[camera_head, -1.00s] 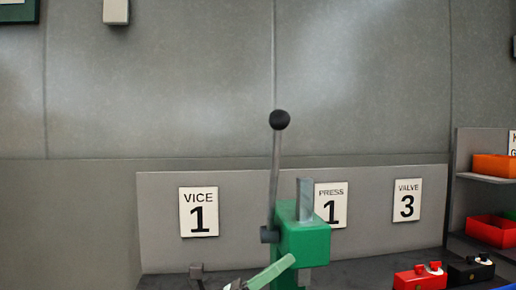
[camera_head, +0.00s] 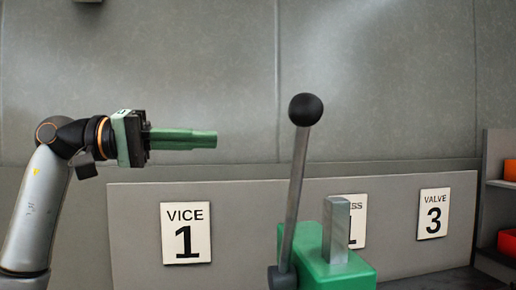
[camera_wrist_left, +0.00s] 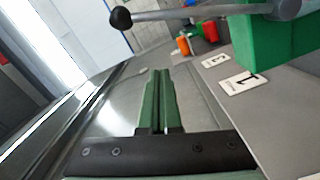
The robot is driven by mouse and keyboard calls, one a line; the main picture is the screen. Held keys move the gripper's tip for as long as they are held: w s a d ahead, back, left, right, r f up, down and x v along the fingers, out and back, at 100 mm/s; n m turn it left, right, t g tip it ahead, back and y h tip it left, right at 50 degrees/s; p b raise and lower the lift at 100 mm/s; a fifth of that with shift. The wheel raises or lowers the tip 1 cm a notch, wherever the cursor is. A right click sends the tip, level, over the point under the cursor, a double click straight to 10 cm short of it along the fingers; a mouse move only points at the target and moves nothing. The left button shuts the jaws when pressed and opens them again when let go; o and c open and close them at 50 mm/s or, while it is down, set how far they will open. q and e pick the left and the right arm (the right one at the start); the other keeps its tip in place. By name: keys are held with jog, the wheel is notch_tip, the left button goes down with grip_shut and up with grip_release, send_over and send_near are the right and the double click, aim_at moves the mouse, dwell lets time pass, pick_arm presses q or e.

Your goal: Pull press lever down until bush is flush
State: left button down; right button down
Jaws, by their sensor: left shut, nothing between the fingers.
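The press (camera_head: 338,262) is a green body with a grey upright ram (camera_head: 336,230), cut off by the bottom edge of the head view. Its grey lever (camera_head: 298,190) stands nearly upright, tilted slightly right, with a black ball knob (camera_head: 306,109) on top. My left gripper (camera_head: 214,139) is shut and empty, pointing right, left of the knob and a little lower, with a clear gap. In the left wrist view the green fingers (camera_wrist_left: 157,75) are together, and the knob (camera_wrist_left: 121,18) shows beyond them at upper left. The bush is not visible. My right gripper is not in view.
A grey back panel carries the signs VICE 1 (camera_head: 186,232) and VALVE 3 (camera_head: 433,213); the press sign is partly hidden behind the ram. A shelf with orange and red bins (camera_head: 508,242) stands at the right edge. The space between gripper and lever is free.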

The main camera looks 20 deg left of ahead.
pick_arm(q)
jog(key=w+d+f+p, duration=0.1)
jog(key=w+d+p, duration=0.1)
jog(key=d, duration=0.9)
jog(key=shift+w+d+f, duration=0.15)
jog(key=shift+d+f, duration=0.05)
jog(key=shift+f, duration=0.05)
jog(key=shift+d, duration=0.15)
